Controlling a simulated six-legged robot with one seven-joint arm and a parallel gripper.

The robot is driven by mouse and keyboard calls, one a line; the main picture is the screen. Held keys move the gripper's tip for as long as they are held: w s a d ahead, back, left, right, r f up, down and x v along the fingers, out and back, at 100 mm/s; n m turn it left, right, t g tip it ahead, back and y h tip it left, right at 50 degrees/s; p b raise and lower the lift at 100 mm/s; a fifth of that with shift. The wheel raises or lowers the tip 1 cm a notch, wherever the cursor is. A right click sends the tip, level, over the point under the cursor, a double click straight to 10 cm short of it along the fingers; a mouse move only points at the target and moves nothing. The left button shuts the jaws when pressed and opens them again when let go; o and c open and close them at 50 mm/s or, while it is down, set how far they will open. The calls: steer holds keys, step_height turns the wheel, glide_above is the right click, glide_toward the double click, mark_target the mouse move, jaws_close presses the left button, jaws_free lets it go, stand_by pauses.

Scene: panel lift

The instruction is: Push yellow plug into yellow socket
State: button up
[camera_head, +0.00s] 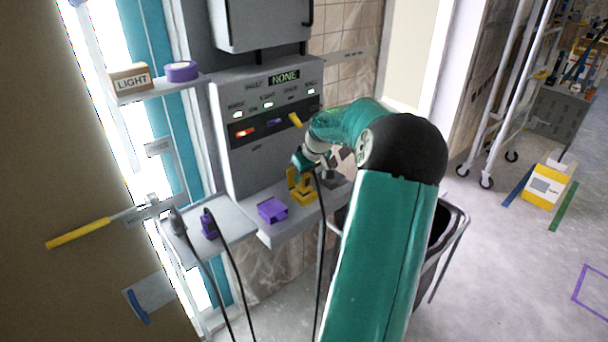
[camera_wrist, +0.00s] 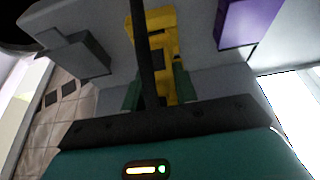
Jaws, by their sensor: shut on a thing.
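The yellow socket (camera_head: 301,192) stands on the grey ledge below the control panel. In the wrist view the yellow socket (camera_wrist: 160,19) is at the top middle. My gripper (camera_head: 314,168) is low over the yellow socket in the head view, partly hidden by my own wrist. In the wrist view my gripper (camera_wrist: 157,86) has its green fingers closed on the yellow plug (camera_wrist: 168,88), which lines up with the socket. A black cable crosses in front of the plug. I cannot tell how deep the plug sits in the socket.
A purple socket (camera_head: 272,210) is left of the yellow one, and a grey socket (camera_wrist: 80,55) is on its other side. A purple plug (camera_head: 209,226) and a dark plug (camera_head: 178,221) stand on the left shelf (camera_head: 228,246). The panel (camera_head: 265,115) reads NONE. A dark bin (camera_head: 446,228) stands right.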

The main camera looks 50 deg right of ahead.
steer(key=shift+f, duration=0.5)
steer(key=o, duration=1)
steer(key=shift+r, duration=0.1)
steer(key=v, duration=1.3)
steer(key=shift+s+r, duration=0.15)
steer(key=shift+r, duration=0.1)
